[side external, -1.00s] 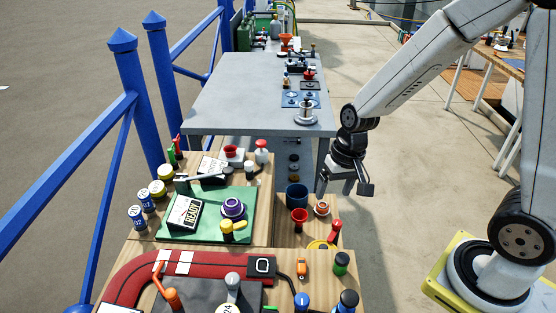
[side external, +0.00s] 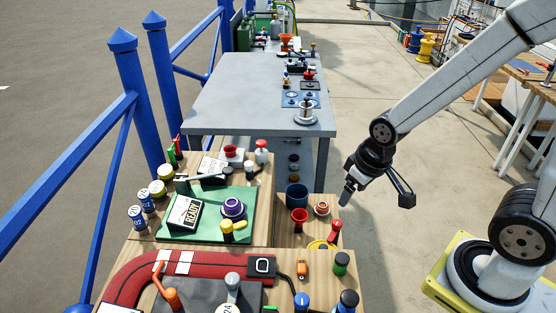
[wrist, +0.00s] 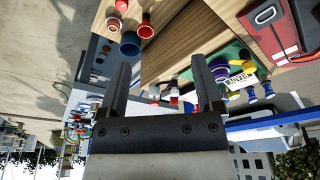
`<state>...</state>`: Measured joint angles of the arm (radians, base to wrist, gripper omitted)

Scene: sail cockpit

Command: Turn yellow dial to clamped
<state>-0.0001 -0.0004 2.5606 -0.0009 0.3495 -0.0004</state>
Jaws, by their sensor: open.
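The yellow dial (side external: 228,228) is a small knob with a lever-like top at the front edge of the green panel (side external: 200,229). It stands just in front of a purple dial (side external: 232,208). The dial's marking cannot be read at this size. My gripper (side external: 347,196) hangs in the air to the right of the wooden bench, well apart from the dial. In the wrist view my gripper (wrist: 160,78) shows two dark fingers spread apart with nothing held between them. The green panel (wrist: 228,62) is also in the wrist view, at upper right.
A blue cup (side external: 296,195), a red cup (side external: 299,218) and a red-handled lever (side external: 335,230) lie between my gripper and the panel. A grey table (side external: 250,95) stands behind. Blue railings (side external: 130,80) run along the left.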

